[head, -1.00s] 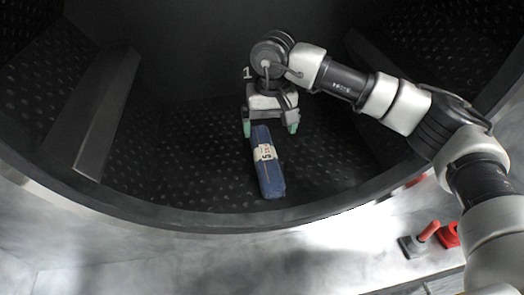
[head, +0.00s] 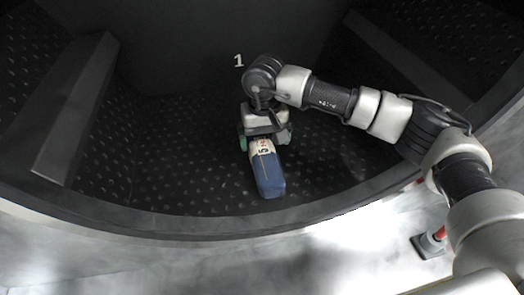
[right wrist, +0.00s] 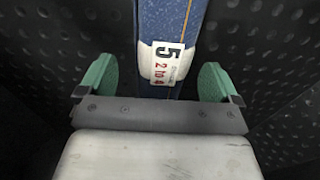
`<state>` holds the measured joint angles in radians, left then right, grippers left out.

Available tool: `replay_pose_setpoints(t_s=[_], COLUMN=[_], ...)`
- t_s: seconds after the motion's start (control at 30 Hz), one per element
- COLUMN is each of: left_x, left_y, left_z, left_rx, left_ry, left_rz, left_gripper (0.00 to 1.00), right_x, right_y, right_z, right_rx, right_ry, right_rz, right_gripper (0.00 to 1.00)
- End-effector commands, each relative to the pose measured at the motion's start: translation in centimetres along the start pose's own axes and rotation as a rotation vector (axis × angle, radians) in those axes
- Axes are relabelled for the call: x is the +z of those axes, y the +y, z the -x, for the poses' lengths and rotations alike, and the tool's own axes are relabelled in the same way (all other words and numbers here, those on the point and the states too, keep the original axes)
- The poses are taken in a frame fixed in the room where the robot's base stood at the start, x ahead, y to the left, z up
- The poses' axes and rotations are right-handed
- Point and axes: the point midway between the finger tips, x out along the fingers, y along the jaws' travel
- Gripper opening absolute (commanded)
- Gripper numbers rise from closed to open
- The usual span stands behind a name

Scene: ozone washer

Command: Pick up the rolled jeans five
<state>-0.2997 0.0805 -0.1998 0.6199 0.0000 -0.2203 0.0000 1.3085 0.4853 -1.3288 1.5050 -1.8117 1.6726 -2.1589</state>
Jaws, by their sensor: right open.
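The rolled jeans five (head: 268,175) is a blue roll with a white band and a tag marked 5, lying on the dimpled drum floor. My right gripper (head: 265,141) is over its far end, open, with one green finger on each side of the roll. In the right wrist view the roll (right wrist: 172,22) passes between the open green fingers (right wrist: 161,80), with a gap on both sides. The gripper body hides the far end of the roll. My left gripper is not in view.
Raised dark ribs stand at the drum's left (head: 75,110) and right (head: 405,60). The drum's curved front rim (head: 200,224) lies nearer me. A red-handled part (head: 436,238) sits outside at the lower right. The floor around the roll is clear.

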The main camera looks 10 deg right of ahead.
Motion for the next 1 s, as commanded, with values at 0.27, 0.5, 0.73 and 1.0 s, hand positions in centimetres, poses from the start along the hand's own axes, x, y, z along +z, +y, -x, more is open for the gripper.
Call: replay_pose_setpoints(t_s=[0.27,0.5,0.73,1.0], left_x=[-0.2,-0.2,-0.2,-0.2], left_y=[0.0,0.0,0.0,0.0], left_z=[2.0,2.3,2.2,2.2], left_rx=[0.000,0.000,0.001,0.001], left_ry=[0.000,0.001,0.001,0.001], left_rz=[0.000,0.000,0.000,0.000], left_gripper=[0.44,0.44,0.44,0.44], right_x=[0.2,0.1,0.1,0.0], right_y=[-0.6,-0.6,-0.5,-0.5], right_z=[-3.1,-5.4,-5.5,-5.4], right_rx=[0.001,0.000,0.000,0.000], right_ry=[-0.004,0.000,0.001,0.001], right_rz=[0.001,0.000,0.000,0.000], right_gripper=[0.94,0.94,0.88,0.46])
